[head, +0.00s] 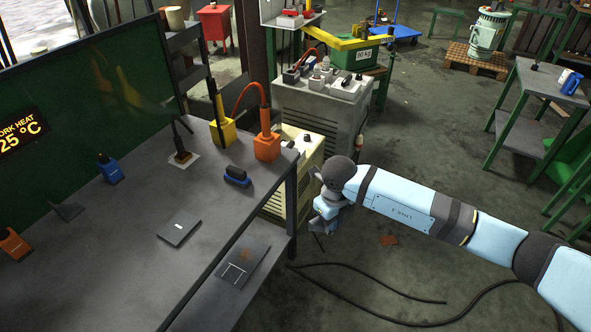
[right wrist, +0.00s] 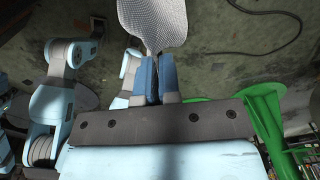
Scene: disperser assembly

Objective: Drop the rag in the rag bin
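A pale grey woven cloth, which looks like the rag (right wrist: 152,22), is between the blue fingers of my right gripper (right wrist: 156,80) in the right wrist view. The fingers are close together on it, and it spreads out beyond their tips. In the head view my right gripper (head: 326,208) hangs over the floor just right of the workbench corner; the cloth is hard to make out there. My left gripper is not in view.
The dark workbench (head: 140,262) fills the left side, with an orange holder (head: 267,146) and a yellow holder (head: 222,131). A grey cabinet (head: 322,108) stands between my right gripper and the green bin. Open floor with a black cable (head: 375,290) lies to the right.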

